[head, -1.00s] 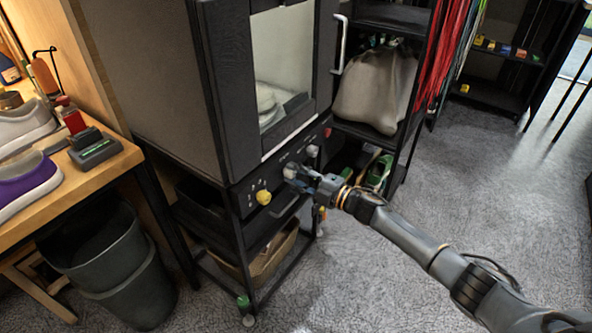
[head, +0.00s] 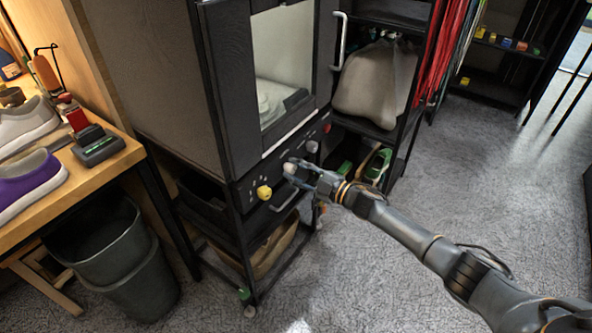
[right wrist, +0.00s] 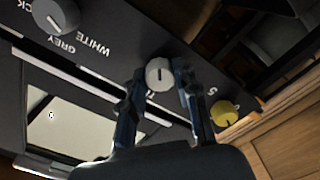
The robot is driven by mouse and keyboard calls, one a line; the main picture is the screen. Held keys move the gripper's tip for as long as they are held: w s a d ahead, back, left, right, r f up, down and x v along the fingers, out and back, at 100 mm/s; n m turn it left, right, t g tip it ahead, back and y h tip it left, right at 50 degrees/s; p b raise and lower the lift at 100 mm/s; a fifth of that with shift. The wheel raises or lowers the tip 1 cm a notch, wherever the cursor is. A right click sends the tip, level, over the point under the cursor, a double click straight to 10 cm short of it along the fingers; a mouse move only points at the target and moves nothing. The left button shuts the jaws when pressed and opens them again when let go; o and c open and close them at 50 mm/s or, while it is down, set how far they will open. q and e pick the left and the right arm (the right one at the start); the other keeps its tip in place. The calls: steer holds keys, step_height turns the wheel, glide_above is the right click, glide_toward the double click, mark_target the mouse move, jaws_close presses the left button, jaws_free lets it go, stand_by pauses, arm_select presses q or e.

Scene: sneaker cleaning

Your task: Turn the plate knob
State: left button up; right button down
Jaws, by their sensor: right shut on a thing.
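A black cabinet (head: 232,100) with a glass window has a row of knobs on its front panel. My right gripper (head: 296,174) is at the panel, shut on the light knob (right wrist: 158,73) in the middle of the row. In the right wrist view, one finger of the right gripper (right wrist: 160,76) lies on each side of this knob. The printed label by it is mostly hidden by the fingers. A yellow knob (head: 264,194) sits to its left and a grey knob (head: 312,147) to its right in the head view. My left gripper is out of view.
A workbench (head: 112,172) with sneakers stands at left, with a dark bin (head: 125,265) below it. A rack (head: 385,14) with a grey bag (head: 375,85) stands right of the cabinet. The floor at right is clear.

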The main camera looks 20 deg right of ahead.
steer(key=c, duration=1)
jaws_free()
steer(key=shift+s+d, duration=0.1)
steer(key=v, duration=1.1)
steer(key=shift+s+d, duration=0.25)
steer(key=shift+s, duration=0.05)
